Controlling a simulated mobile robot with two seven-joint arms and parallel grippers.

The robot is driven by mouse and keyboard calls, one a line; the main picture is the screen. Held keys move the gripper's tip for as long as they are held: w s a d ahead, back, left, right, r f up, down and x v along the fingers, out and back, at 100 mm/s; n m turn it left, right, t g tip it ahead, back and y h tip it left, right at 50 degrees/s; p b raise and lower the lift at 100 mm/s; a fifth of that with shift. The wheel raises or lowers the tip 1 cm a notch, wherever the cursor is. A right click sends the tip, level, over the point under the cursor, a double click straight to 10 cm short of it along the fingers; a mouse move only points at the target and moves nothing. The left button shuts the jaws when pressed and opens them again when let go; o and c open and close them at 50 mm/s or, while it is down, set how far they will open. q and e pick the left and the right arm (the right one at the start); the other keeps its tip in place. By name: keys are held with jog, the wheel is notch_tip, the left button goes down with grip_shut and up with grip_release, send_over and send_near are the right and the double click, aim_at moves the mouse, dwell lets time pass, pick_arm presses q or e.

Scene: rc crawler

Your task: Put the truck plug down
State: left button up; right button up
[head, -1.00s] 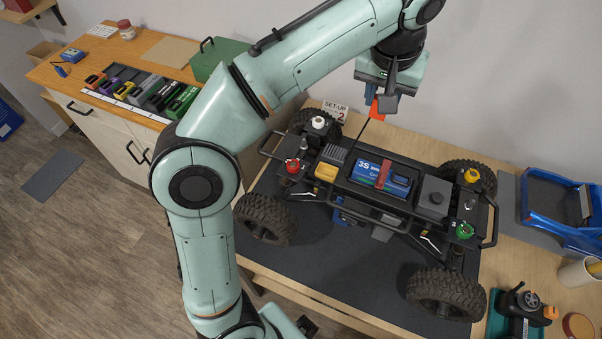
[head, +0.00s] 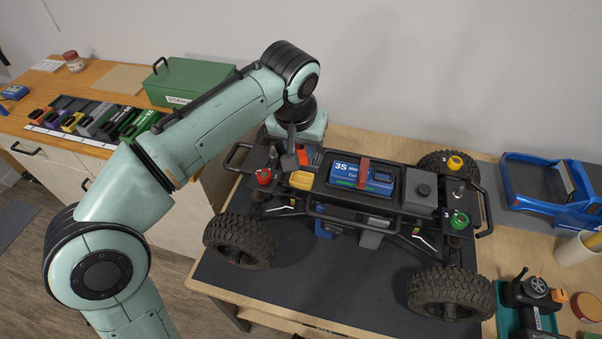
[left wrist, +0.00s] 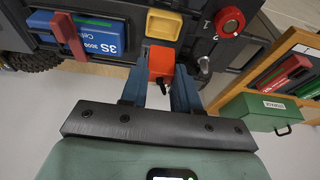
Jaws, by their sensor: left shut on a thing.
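The truck plug is a small orange-red block (left wrist: 161,62) with a short black lead, held between the blue-grey fingers of my left gripper (left wrist: 160,88). In the head view the plug (head: 302,157) shows low at the truck's left end, beside a yellow block (head: 301,181). My left gripper (head: 293,148) reaches down there, partly hidden by my wrist. In the left wrist view the plug is close to the yellow block (left wrist: 163,24); I cannot tell whether it touches the chassis. The crawler truck (head: 322,212) carries a blue 3S battery (head: 346,175) under a red strap. My right gripper is out of view.
A red knob (head: 264,176) stands close to the left gripper. The truck sits on a dark mat (head: 330,280). A side bench holds several coloured packs and a green storage box (head: 190,84). A blue body shell (head: 545,195) lies at right.

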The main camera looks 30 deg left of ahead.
pick_arm(q)
jog(key=shift+f+b, duration=0.7)
jog(key=shift+f, duration=2.5)
jog(key=shift+f, duration=0.15)
jog(key=o, duration=1)
jog(key=shift+r, duration=0.4)
jog(key=p+v, duration=0.2)
jog(key=v, duration=0.9)
jog(key=shift+s+r+p, duration=0.15)
jog(key=shift+r+p, duration=0.15)
jog(key=shift+p, duration=0.1)
